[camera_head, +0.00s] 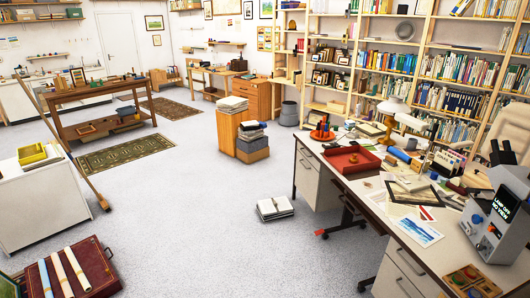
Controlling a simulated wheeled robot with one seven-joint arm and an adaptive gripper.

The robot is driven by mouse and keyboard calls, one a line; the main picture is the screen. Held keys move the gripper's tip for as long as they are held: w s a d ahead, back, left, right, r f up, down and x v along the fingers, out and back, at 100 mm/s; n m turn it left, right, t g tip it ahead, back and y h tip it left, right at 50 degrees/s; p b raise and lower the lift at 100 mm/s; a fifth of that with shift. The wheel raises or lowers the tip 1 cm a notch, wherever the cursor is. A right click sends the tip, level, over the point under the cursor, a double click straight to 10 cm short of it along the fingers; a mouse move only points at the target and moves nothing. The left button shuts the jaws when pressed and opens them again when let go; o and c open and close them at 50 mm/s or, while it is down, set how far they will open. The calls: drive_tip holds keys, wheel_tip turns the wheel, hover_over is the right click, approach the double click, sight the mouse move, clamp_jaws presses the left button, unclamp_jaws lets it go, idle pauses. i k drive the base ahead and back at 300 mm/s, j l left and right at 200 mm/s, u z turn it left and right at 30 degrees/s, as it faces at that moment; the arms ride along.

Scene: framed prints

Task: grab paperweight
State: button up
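I cannot single out a paperweight with certainty. A small brownish item (353,158) sits in the red tray (369,166) on the desk, too small to identify. The cluttered desk (352,183) stands at the right and bears papers, prints and several small objects, any of which could be it. My gripper is not in this view.
A microscope-like device with a lit screen (506,202) stands at the desk's right end, near a wooden compartment box (472,279). A white lamp (394,106) rises behind the tray. Books (275,208) lie on the floor. Open floor (200,240) lies left of the desk.

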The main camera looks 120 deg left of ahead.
sight(353, 160)
drive_tip(key=u, duration=3.45)
drive_tip(key=i+u, duration=0.35)
drive_tip(key=i, duration=0.65)
drive_tip(key=i+u, duration=0.15)
drive_tip(key=i, duration=0.65)
drive_tip(key=i+l+u, duration=0.15)
drive_tip(key=i, duration=0.65)
drive_tip(key=i+z, duration=0.35)
drive_tip(key=i+j+z, duration=0.1)
drive_tip(key=i+z, duration=0.25)
drive_tip(key=i, duration=0.2)
drive_tip(key=i+j+z, duration=0.2)
drive_tip(key=i+z, duration=0.15)
drive_tip(key=i+j+z, duration=0.35)
drive_tip(key=i, duration=0.15)
